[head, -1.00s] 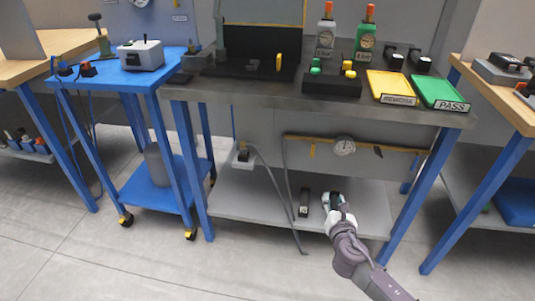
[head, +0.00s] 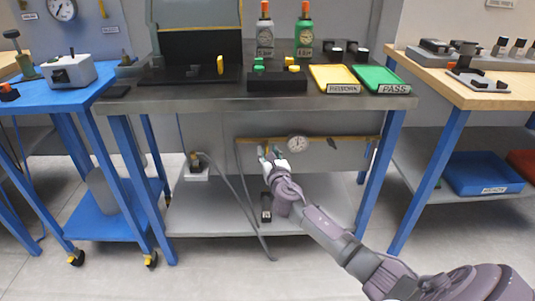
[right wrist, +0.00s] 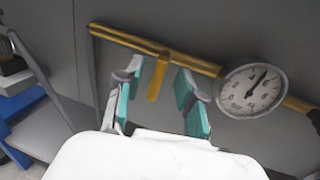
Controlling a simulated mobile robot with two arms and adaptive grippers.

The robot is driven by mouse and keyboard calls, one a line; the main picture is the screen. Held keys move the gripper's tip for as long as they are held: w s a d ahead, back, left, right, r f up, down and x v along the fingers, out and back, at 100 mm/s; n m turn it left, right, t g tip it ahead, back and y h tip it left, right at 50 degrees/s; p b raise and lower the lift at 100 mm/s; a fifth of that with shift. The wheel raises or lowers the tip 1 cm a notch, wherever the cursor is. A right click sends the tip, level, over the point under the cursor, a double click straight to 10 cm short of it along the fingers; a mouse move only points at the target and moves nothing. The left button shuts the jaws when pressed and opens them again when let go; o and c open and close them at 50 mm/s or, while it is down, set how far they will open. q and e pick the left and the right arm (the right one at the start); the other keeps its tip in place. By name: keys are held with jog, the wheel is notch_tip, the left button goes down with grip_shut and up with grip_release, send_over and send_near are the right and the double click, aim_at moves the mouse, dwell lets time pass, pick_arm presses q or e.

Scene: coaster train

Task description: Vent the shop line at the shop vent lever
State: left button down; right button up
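A yellow lever (right wrist: 157,78) hangs down from a yellow pipe (right wrist: 195,61) in the right wrist view. My right gripper (right wrist: 158,98) is open, with one teal-padded finger on each side of the lever and visible gaps between. I cannot tell how deep the lever lies between the fingers. In the head view my right gripper (head: 272,156) is up at the pipe (head: 248,141) under the bench top and hides the lever. A round gauge (right wrist: 252,91) sits on the pipe right of the lever; it also shows in the head view (head: 297,144). My left gripper is not in view.
The steel bench top (head: 200,103) overhangs the pipe. A lower shelf (head: 225,222) lies below, with a dark block (head: 266,207) on it. Grey hoses (head: 232,190) run down left of my arm. A blue bench leg (head: 381,180) stands to the right.

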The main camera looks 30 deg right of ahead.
jog(key=shift+w+d, duration=0.15)
jog(key=shift+w, duration=0.4)
grip_shut()
jog(key=shift+f, duration=0.1)
